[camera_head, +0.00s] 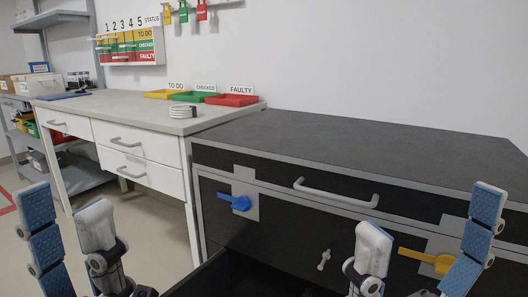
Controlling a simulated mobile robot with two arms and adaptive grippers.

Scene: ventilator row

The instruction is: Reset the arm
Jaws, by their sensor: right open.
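My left gripper (68,212) is at the lower left, its blue-padded finger and white finger apart with nothing between them. My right gripper (430,222) is at the lower right, also with fingers apart and empty. It is in front of a black cabinet (330,150) with a grey-trimmed drawer. Both grippers point upward and appear to touch nothing. The lower parts of both arms are cut off by the bottom edge.
A desk (130,108) behind holds yellow (163,94), green (193,96) and red trays (232,100). Floor (150,235) shows between my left gripper and the cabinet.

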